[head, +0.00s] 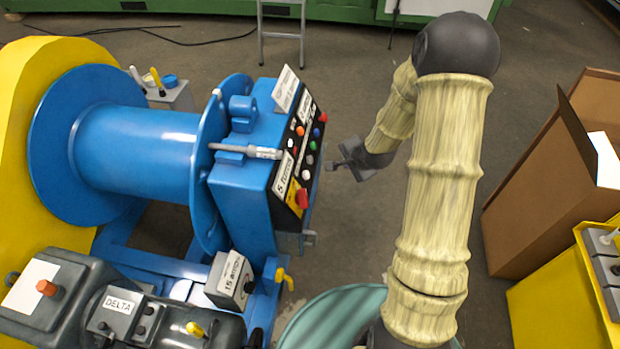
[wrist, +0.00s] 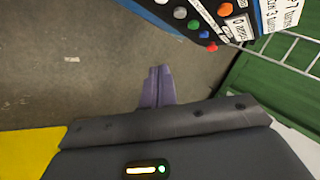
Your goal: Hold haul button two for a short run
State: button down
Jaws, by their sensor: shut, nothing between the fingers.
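The button panel (head: 298,150) is on the right side of the blue winch in the head view, with several coloured buttons and white label plates. The labels are too small to tell which button is haul button two. My gripper (head: 329,165) is just right of the panel, apart from it, with its fingers towards it. In the wrist view my gripper's fingers (wrist: 160,69) are together and empty over the floor. The panel (wrist: 196,8) shows at the upper right there, with grey, green, orange, blue and red buttons. No finger touches a button.
The blue drum (head: 135,150) fills the left. A grey box labelled DELTA (head: 120,310) is at the lower left. A cardboard box (head: 535,200) and a yellow case (head: 560,295) stand at the right. A small ladder (head: 282,35) is behind. Floor between panel and cardboard box is largely clear.

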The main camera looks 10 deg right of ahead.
aim_at(306, 175)
jog(key=w+f+m+t+y+b, duration=0.2)
jog(key=w+f+m, duration=0.4)
jog(key=f+m, duration=0.3)
jog(key=shift+w+d+f+t, duration=0.2)
jog(key=shift+d+f+t, duration=0.2)
jog(key=shift+f+t, duration=0.45)
jog(key=shift+f, duration=0.1)
jog(key=w+a+f+b, duration=0.2)
jog(key=a+f+b, duration=0.2)
jog(key=a, duration=0.3)
jog(key=shift+w+a, duration=0.25)
jog(key=shift+a, duration=0.1)
jog(key=shift+d, duration=0.15)
jog(key=shift+a, duration=0.2)
dwell(0.4)
jog(key=shift+w+f, duration=0.15)
